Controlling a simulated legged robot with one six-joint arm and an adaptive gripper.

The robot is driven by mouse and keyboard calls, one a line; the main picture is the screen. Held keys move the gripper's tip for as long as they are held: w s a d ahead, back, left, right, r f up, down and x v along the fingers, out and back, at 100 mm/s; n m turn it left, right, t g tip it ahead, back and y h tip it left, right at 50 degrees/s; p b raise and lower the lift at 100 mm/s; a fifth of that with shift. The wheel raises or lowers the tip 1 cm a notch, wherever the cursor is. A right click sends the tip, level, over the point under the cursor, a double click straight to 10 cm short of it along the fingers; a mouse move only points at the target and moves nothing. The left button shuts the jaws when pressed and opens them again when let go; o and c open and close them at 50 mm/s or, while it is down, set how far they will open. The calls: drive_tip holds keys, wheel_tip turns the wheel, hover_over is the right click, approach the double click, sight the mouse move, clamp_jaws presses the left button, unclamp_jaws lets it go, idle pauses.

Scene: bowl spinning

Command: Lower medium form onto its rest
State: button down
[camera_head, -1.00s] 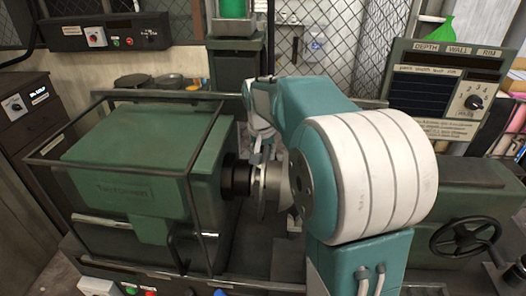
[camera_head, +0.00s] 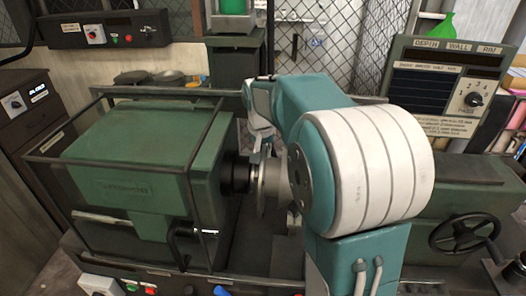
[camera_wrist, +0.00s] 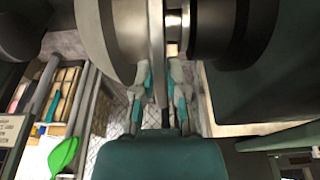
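A grey, round metal form (camera_wrist: 105,40) fills the upper left of the wrist view, with a thin pale disc edge (camera_wrist: 156,40) to its right. In the head view the grey disc (camera_head: 268,188) stands upright beside the black spindle nose (camera_head: 235,176). I cannot tell whether it touches the spindle. My gripper (camera_wrist: 161,80) has one teal and grey finger on each side of the disc edge. The fingertips lie close to it; whether they press on it is unclear. My arm hides much of the form in the head view. No rest for the form can be made out.
The green headstock (camera_head: 145,165) stands inside a dark bar cage at left. The tailstock (camera_head: 462,188) and its handwheel (camera_head: 462,240) are at right. A panel with a dial (camera_head: 447,85) stands behind. Room around the gripper is tight near the spindle.

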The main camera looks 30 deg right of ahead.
drive_tip(key=shift+r, duration=1.65)
idle(0.4)
wheel_tip(320, 180, up, 13)
drive_tip(key=shift+r, duration=0.2)
idle(2.3)
